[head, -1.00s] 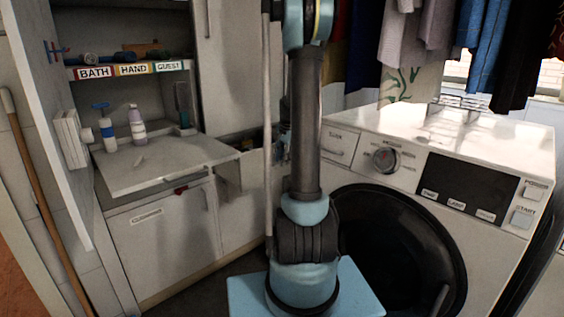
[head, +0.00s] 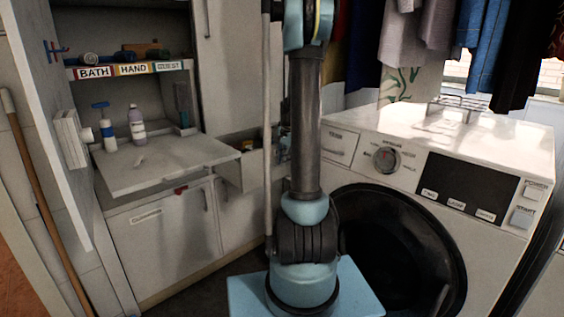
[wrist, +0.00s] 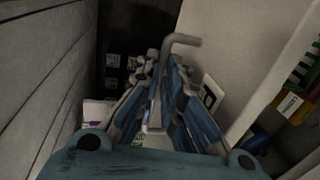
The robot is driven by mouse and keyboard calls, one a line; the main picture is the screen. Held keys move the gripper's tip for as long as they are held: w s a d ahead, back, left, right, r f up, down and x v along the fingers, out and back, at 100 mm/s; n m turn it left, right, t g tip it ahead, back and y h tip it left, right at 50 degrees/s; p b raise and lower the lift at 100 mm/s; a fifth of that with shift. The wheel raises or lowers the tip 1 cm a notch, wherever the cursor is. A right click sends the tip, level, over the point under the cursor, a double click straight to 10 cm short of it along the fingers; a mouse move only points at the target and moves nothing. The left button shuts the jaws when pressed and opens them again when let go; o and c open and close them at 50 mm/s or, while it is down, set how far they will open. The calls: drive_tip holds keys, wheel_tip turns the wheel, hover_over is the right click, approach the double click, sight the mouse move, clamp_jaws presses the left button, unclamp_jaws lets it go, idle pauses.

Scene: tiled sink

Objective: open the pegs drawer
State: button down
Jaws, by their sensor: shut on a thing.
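The drawer (head: 251,172) stands partly open in the head view, just right of the white worktop flap, with small coloured items inside. The wrist view shows its pale front (wrist: 240,65), with a partly hidden label (wrist: 210,93) bearing a dark letter. I cannot read the full label. My gripper (wrist: 164,66) has blue fingers closed around the grey bar handle (wrist: 181,42), whose bent end sticks out beyond the fingertips. In the head view my gripper is hidden behind my arm.
A white washing machine (head: 350,172) stands close on the right. A worktop flap (head: 165,165) with bottles lies to the left, above a cabinet door (head: 165,240). Clothes (head: 480,45) hang at upper right. A wooden pole (head: 38,195) leans at far left.

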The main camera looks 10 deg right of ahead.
drive_tip(key=s+d, duration=0.2)
drive_tip(key=s, duration=0.1)
drive_tip(key=shift+s, duration=0.1)
drive_tip(key=c, duration=1.7)
unclamp_jaws()
drive_tip(key=shift+a, duration=0.1)
drive_tip(key=shift+r, duration=0.1)
drive_tip(key=shift+s+d+r, duration=0.15)
drive_tip(key=shift+s+r, duration=0.05)
drive_tip(key=shift+r, duration=1)
drive_tip(key=shift+s+d+r, duration=0.1)
drive_tip(key=shift+s+r, duration=0.05)
drive_tip(key=shift+r, duration=1)
drive_tip(key=shift+s+d+r, duration=0.15)
drive_tip(key=shift+s+r, duration=0.05)
drive_tip(key=shift+r, duration=1)
